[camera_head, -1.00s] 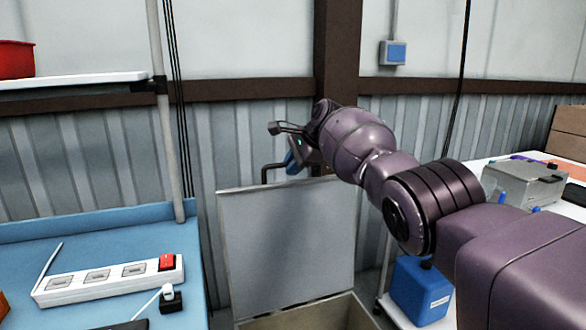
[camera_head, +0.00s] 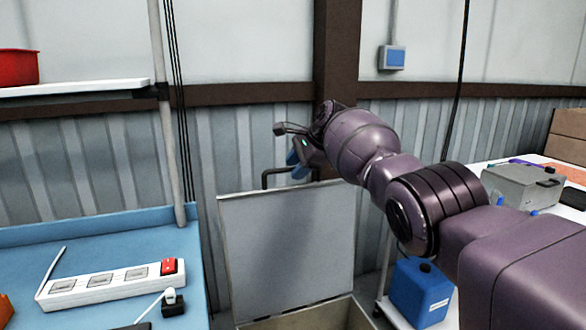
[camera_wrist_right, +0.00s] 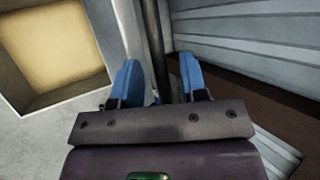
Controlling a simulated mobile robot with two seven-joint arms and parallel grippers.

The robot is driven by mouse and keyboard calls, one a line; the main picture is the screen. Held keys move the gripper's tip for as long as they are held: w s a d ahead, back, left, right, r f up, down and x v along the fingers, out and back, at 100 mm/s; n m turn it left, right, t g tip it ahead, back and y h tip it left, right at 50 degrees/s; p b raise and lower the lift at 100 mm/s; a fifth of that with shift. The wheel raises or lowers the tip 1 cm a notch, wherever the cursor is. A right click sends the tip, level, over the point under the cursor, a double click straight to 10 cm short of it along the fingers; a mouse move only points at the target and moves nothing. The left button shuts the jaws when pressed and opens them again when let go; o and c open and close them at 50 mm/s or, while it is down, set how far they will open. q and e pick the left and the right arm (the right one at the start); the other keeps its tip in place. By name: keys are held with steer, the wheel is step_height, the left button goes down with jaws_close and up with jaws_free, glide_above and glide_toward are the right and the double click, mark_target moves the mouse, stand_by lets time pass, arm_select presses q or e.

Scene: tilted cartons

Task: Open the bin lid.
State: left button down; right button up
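The bin lid (camera_head: 285,250) is a flat grey panel standing nearly upright at the back of the open bin (camera_head: 318,316), with a dark bent bar handle (camera_head: 267,176) at its top edge. In the right wrist view the bin's light beige inside (camera_wrist_right: 50,40) shows at upper left. My right gripper (camera_head: 296,165) is at the lid's top edge, beside the handle. In the right wrist view its blue fingers (camera_wrist_right: 158,78) stand apart, with dark bars showing between and beyond them. I cannot tell whether they touch anything. My left gripper is out of view.
A blue workbench (camera_head: 100,245) with a white power strip (camera_head: 112,285) is at left. A blue canister (camera_head: 420,292) stands right of the bin. A table with a grey case (camera_head: 522,186) is at far right. The ribbed wall (camera_head: 230,140) is close behind the lid.

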steer(key=p+v, duration=0.4)
steer(key=v, duration=0.5)
